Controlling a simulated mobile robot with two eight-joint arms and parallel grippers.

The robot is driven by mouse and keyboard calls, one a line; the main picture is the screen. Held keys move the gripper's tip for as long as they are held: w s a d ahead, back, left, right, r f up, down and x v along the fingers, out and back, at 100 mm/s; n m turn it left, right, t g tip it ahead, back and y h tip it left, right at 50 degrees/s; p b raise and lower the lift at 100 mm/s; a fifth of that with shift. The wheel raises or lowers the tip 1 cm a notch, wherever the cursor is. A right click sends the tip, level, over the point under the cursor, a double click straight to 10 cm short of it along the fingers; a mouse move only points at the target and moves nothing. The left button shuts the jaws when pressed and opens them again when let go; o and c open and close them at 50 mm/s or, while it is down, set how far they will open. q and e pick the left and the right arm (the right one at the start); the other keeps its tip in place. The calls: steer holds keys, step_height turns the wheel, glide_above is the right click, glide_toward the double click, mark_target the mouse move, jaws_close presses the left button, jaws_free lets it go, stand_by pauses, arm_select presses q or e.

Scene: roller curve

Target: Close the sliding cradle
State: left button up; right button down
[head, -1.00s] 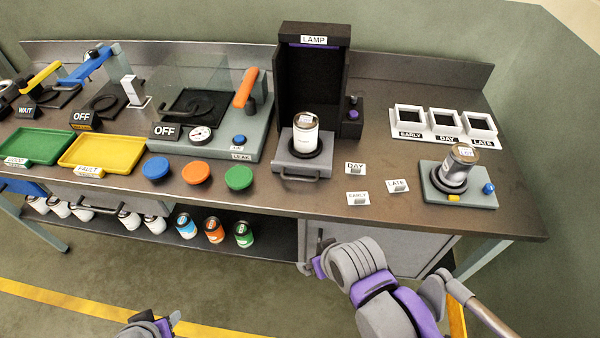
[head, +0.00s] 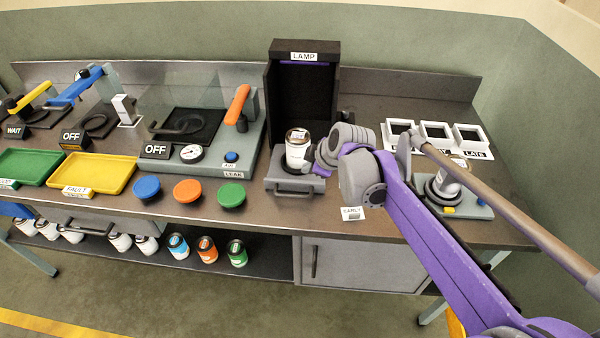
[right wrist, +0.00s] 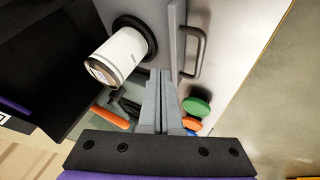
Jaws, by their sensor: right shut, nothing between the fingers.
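The sliding cradle (head: 282,185) is a grey plate with a front handle, pulled out in front of the dark lamp box (head: 299,97). A white can (head: 297,151) stands upright on its black ring. In the right wrist view the can (right wrist: 118,56), the cradle (right wrist: 172,30) and the cradle's handle (right wrist: 192,52) show close up. My right gripper (head: 318,169) is shut and empty, just right of the can and above the cradle; its fingers (right wrist: 160,80) show near the cradle's edge. Contact cannot be told. My left gripper is not in view.
A second can stands on a grey stand (head: 472,207) at the right, partly behind my right arm. White frames (head: 434,132) are behind it. An EARLY card (head: 352,213) lies near the front edge. Orange (head: 187,191) and green (head: 232,194) buttons are at left.

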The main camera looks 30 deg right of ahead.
mark_target(292, 176)
steer(key=x, duration=0.9)
steer(key=shift+w+f, duration=0.1)
steer(key=shift+f, duration=0.15)
steer(key=w+d, duration=0.2)
steer(key=w, duration=0.2)
steer(key=w+d+p, duration=0.1)
steer(key=w+d, duration=0.2)
steer(key=w, duration=0.2)
steer(key=w+d, duration=0.3)
steer(key=w, duration=0.2)
steer(key=shift+d+p, duration=0.25)
steer(key=shift+p, duration=0.1)
